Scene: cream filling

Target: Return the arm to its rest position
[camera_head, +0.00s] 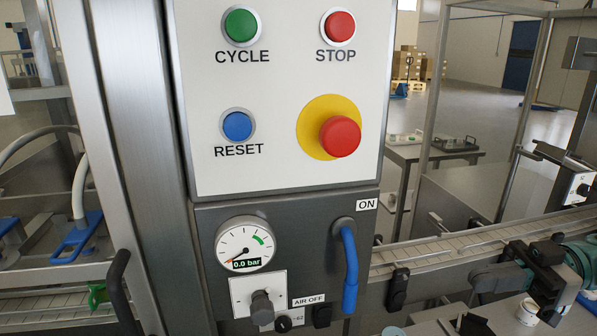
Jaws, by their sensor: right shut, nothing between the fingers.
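My right gripper (492,277) is at the lower right, in front of the conveyor. It is shut and empty, and its dark body joins a teal arm part of mine at the right edge. It is clear of the control panel (283,180), with a gap to the right of the panel. My left gripper is not in view.
The panel has green CYCLE (240,25), red STOP (340,26) and blue RESET (237,125) buttons, and a red emergency stop (340,136). Below are a gauge (244,243) reading 0.0 bar and a blue lever (350,268). A conveyor (430,262) and white cup (528,311) are near the gripper.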

